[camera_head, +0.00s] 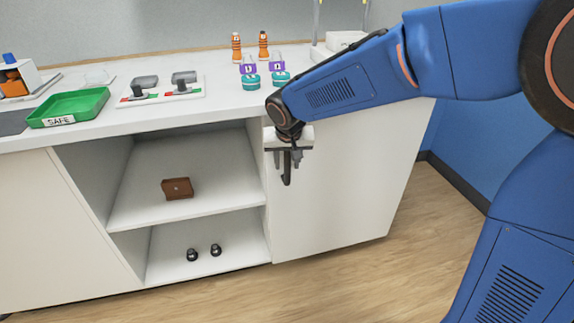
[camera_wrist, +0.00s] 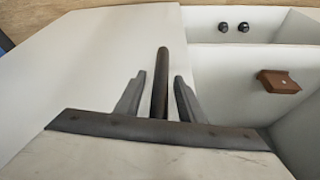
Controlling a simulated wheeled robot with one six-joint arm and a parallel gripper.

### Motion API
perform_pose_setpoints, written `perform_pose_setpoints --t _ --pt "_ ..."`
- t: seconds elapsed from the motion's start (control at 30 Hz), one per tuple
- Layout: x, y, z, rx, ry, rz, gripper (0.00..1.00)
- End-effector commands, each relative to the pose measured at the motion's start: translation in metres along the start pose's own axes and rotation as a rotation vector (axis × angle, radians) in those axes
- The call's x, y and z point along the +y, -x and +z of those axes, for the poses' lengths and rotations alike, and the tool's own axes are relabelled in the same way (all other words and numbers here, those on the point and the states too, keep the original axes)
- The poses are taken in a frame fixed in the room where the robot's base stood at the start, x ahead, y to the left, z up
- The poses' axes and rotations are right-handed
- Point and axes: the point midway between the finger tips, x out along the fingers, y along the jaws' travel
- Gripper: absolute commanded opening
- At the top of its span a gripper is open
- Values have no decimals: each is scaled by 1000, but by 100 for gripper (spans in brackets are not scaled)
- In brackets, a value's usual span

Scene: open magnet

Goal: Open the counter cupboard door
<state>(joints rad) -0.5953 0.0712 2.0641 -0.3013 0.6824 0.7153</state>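The white counter cupboard door (camera_head: 340,190) is at the right of the counter front and looks flush with it. It also fills the left of the wrist view (camera_wrist: 95,60). Its dark bar handle (camera_head: 287,172) stands upright near the door's left edge. My gripper (camera_head: 287,158) is at the handle's upper part. In the wrist view the handle (camera_wrist: 160,80) runs between the two grey fingers of my gripper (camera_wrist: 158,95). The fingers are apart, with a gap visible on each side of the bar. I cannot tell whether either finger touches it.
Left of the door are open shelves with a brown box (camera_head: 177,188) and two dark knobs (camera_head: 204,252). The countertop (camera_head: 130,118) holds a green tray (camera_head: 68,107), a switch panel (camera_head: 160,91) and several bottles. Wooden floor (camera_head: 400,265) in front is clear.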

Motion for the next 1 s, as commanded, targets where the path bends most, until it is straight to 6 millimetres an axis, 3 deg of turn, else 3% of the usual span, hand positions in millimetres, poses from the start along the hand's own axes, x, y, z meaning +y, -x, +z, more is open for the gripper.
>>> perform_pose_setpoints --t 0.2,0.5,0.53,0.67,1.0 --pt "0 -16 0 0 0 0 36" --pt "0 -18 0 0 0 0 36" --pt "0 -18 0 0 0 0 33" --pt "0 -18 0 0 0 0 2" --pt "1 -15 6 1 11 -5 0"
